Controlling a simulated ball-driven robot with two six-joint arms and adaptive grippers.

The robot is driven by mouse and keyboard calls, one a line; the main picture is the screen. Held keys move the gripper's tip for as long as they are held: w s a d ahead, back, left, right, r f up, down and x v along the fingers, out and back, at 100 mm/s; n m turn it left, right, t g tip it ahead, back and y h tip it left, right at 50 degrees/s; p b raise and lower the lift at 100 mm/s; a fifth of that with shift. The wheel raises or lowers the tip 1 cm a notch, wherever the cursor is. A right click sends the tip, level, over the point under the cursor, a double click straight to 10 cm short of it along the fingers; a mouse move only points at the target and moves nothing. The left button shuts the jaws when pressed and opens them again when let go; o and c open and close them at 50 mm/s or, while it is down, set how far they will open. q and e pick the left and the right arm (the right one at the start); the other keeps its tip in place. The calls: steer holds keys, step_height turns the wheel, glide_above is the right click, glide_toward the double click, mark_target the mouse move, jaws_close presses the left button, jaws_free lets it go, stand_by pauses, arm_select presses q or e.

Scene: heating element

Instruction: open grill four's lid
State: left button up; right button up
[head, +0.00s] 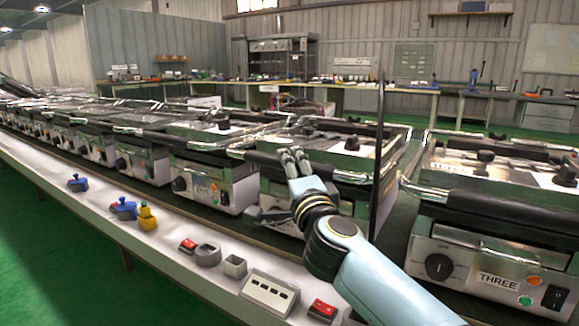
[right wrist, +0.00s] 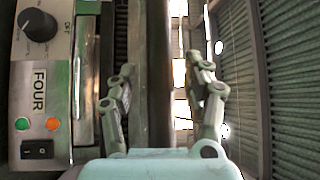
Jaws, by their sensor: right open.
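Grill four (head: 340,165) stands in the middle of the head view, partly hidden by my right arm. Its FOUR label (right wrist: 39,90), knob and switch show at the left of the right wrist view. Its lid (head: 355,148) looks down, level with the neighbouring lids. A dark handle bar (head: 330,171) runs along the lid's front; the bar (right wrist: 158,90) runs between my fingers in the right wrist view. My right gripper (head: 294,153) is open at this handle, with its fingers (right wrist: 160,65) on either side. I cannot tell whether they touch it. My left gripper is out of view.
Grill THREE (head: 497,220) stands close on the right, and more shut grills line up to the left. A thin dark upright (head: 380,150) stands beside grill four. The pale front ledge (head: 170,255) carries several switches and small parts.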

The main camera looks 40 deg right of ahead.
steer(key=shift+x, duration=1.25)
steer(key=shift+f, duration=0.1)
jaws_close()
